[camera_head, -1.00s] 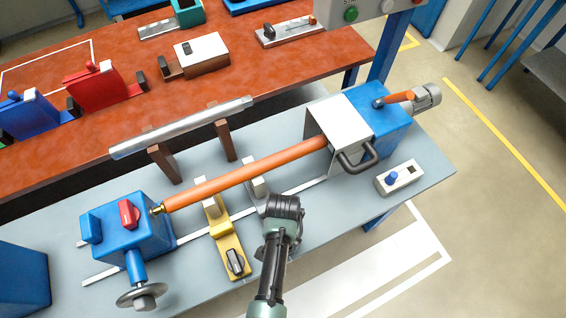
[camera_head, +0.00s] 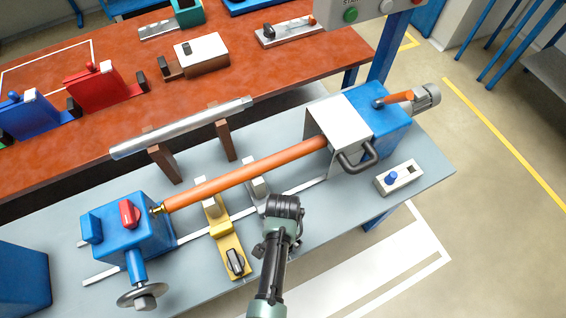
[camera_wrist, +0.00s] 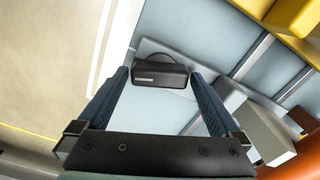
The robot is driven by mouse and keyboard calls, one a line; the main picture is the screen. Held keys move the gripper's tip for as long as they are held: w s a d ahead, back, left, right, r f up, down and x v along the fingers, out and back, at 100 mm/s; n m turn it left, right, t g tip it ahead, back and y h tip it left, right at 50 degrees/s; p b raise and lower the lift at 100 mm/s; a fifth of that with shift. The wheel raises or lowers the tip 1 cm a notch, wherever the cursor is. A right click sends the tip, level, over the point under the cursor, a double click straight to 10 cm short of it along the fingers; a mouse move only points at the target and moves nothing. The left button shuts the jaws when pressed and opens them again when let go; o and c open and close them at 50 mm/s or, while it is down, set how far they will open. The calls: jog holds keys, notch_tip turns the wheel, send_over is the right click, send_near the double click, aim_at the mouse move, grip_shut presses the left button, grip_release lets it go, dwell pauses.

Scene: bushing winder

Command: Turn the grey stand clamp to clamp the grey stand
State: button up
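The grey stand clamp (camera_wrist: 160,75) is a black handle on the end of the grey stand's base in the wrist view. My gripper (camera_wrist: 158,80) is open, with one finger on each side of the handle. I cannot tell whether either finger touches it. The grey stand (camera_head: 257,187) stands under the orange shaft in the head view, partly behind my arm. Its pale upright also shows in the wrist view (camera_wrist: 265,132). My arm covers most of the grey stand's base in the head view, and my fingertips cannot be made out there.
A yellow stand (camera_head: 228,245) with its own black clamp (camera_head: 235,261) is just left of my arm. The orange shaft (camera_head: 245,175) runs between two blue machine heads. A small grey block with a blue knob (camera_head: 392,177) lies at right. The table's front edge is close.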

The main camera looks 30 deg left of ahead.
notch_tip(320, 180, up, 13)
dwell(0.6)
dwell(0.4)
